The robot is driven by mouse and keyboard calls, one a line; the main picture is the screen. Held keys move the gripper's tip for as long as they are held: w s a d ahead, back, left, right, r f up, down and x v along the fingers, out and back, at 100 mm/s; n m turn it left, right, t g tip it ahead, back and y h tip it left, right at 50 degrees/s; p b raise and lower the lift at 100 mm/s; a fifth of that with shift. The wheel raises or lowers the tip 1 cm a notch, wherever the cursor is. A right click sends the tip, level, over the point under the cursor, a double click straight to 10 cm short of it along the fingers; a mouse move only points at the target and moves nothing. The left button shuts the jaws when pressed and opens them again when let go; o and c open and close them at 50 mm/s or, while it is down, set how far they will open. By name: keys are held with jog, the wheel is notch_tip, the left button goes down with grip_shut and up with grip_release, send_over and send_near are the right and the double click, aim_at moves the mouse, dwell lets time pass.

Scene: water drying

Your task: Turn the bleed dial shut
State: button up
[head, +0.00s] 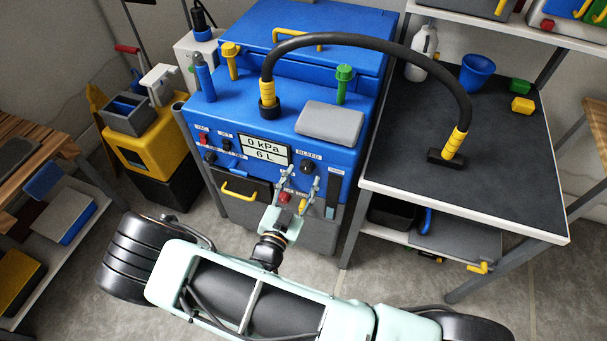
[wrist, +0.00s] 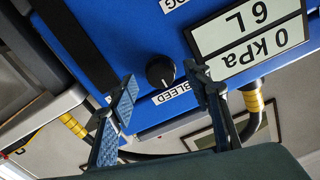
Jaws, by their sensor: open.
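The bleed dial (head: 306,166) is a small round black knob on the blue machine's front panel, just below the BLEED label and right of the display. In the wrist view, which is upside down, the dial (wrist: 160,71) shows whole, with a short pale mark on it. My gripper (head: 298,186) is in front of the panel, slightly below the dial, with its fingers apart and nothing between them. In the wrist view my gripper's fingertips (wrist: 161,82) appear on either side of the dial. The dial is not gripped; contact with the panel cannot be told.
The display (head: 263,151) reads 0 kPa and 6 L. A red button (head: 284,197) and a yellow drawer handle (head: 239,192) are low on the panel. A black hose (head: 380,46) arches from the machine to the dark bench (head: 505,150) at right.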

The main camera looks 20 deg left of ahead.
jog(key=s, duration=1)
jog(key=shift+a, duration=0.35)
